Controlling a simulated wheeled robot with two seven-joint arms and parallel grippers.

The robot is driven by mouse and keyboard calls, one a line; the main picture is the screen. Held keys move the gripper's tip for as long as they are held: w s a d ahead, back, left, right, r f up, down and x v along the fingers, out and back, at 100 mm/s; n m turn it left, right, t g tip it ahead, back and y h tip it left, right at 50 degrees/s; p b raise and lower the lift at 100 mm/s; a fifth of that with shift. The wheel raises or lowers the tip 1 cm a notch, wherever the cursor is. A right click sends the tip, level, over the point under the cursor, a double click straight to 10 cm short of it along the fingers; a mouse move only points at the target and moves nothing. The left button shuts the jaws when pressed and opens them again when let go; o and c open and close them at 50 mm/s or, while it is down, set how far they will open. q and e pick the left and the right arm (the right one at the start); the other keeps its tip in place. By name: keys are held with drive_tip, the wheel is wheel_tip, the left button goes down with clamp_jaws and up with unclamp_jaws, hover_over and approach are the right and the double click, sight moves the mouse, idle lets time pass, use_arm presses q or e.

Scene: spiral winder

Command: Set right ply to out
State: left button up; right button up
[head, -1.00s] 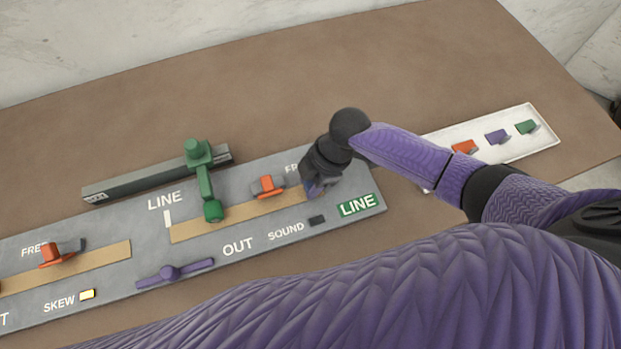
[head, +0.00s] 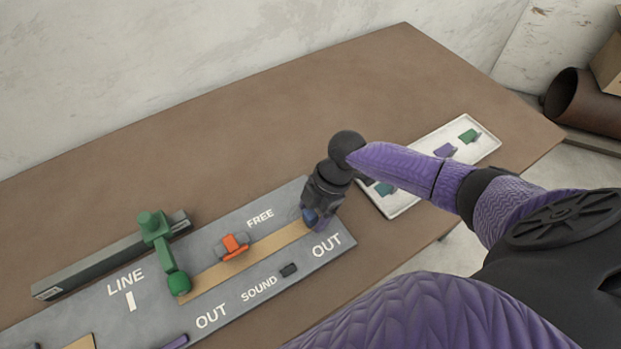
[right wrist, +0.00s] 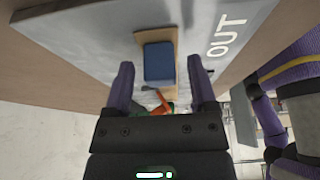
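The grey panel (head: 222,293) lies on the brown table with a tan strip (head: 203,284) along its right part. A blue block (head: 310,215) sits at the right end of this strip, partly hidden by my right gripper (head: 316,214) in the head view. In the right wrist view the blue block (right wrist: 158,62) shows between the spread fingers of the right gripper (right wrist: 163,82), with gaps on both sides. The panel's right end reads OUT (head: 326,245) in white. My left gripper is not in view.
A green lever (head: 165,252) stands at the strip's left end, beside a long dark bar (head: 75,276). A white tray (head: 402,205) with coloured pieces lies right of the panel, partly behind my right arm. The table behind the panel is clear.

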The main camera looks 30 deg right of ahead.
drive_tip(key=shift+a, duration=0.1)
drive_tip(key=p+v, duration=0.2)
drive_tip(key=v, duration=0.8)
drive_tip(key=shift+p, duration=0.3)
